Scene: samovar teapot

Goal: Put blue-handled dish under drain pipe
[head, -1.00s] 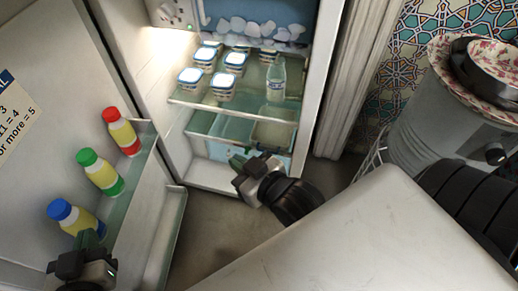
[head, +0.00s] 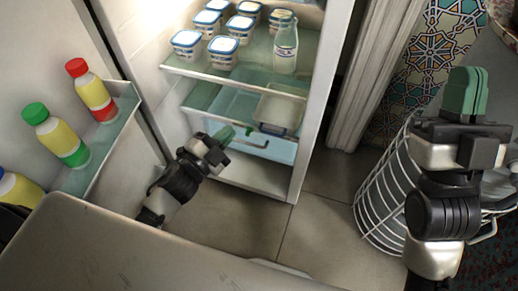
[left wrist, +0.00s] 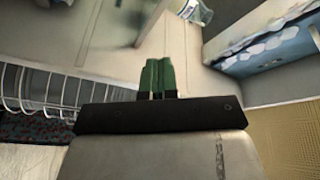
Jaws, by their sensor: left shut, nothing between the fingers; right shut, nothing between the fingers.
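My right gripper (head: 465,92) is shut and empty, pointing up at the right.
Small tubs (head: 222,50) and a milk bottle (head: 285,45) stand on the fridge shelf (head: 215,73). The open door's rack (head: 112,135) holds bottles with coloured caps. A white wire basket (head: 380,205) stands at the right. The floor (head: 318,215) between fridge and basket is clear.

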